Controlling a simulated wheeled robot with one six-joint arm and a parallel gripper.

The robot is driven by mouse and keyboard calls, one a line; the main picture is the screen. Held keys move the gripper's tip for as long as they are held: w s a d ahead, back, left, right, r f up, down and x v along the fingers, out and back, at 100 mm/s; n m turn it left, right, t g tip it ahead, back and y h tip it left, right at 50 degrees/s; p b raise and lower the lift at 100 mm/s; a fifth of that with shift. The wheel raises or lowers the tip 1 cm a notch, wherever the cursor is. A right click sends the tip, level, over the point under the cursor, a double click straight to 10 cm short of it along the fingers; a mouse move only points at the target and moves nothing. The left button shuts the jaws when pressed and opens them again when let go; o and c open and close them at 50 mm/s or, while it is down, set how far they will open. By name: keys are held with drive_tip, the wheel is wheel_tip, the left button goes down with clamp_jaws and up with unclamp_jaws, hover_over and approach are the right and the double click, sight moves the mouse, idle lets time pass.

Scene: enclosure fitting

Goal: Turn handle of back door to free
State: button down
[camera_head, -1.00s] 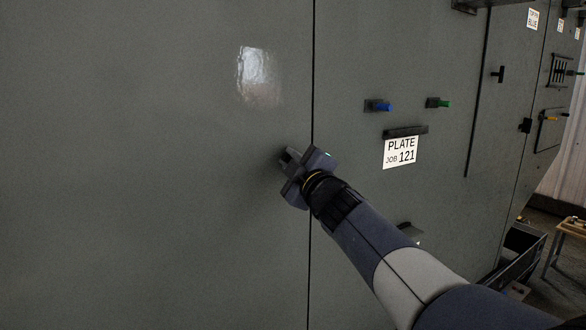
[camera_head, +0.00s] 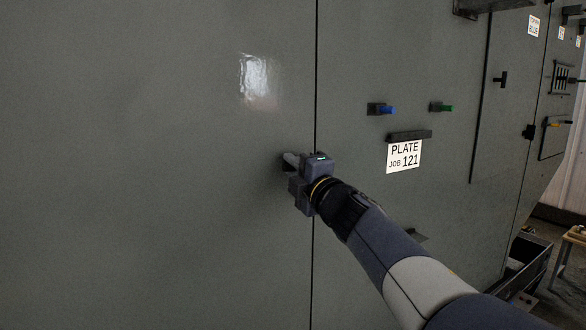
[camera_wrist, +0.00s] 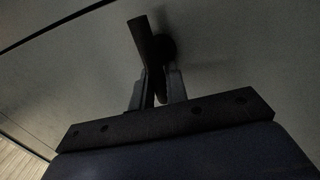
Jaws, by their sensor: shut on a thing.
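The back door is a large grey panel (camera_head: 150,190) on the left of the head view, with a dark vertical seam at its right edge. My gripper (camera_head: 292,160) is at the panel just left of that seam. In the wrist view, my gripper (camera_wrist: 159,88) is shut on a black handle (camera_wrist: 142,38), with one finger on each side of it. The handle is a bar that sticks out past the fingers, beside a dark round hub on the panel. In the head view the handle is mostly hidden by my gripper.
Right of the seam are a blue knob (camera_head: 383,109), a green knob (camera_head: 443,107) and a white "PLATE JOB 121" label (camera_head: 404,156) under a dark bar. A black T-shaped handle (camera_head: 500,79) is further right. A dark open bin (camera_head: 528,262) stands at the lower right.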

idle(0.3)
drive_tip(key=c, duration=1.5)
unclamp_jaws()
drive_tip(key=b+v, duration=0.1)
drive_tip(key=v, duration=0.9)
drive_tip(key=shift+s+d, duration=0.25)
drive_tip(key=shift+s, duration=0.05)
drive_tip(key=shift+w+f, duration=0.1)
drive_tip(key=shift+f, duration=0.05)
drive_tip(key=p+x, duration=0.1)
drive_tip(key=x, duration=0.9)
drive_tip(key=shift+w+a, duration=0.2)
drive_tip(key=shift+a, duration=0.05)
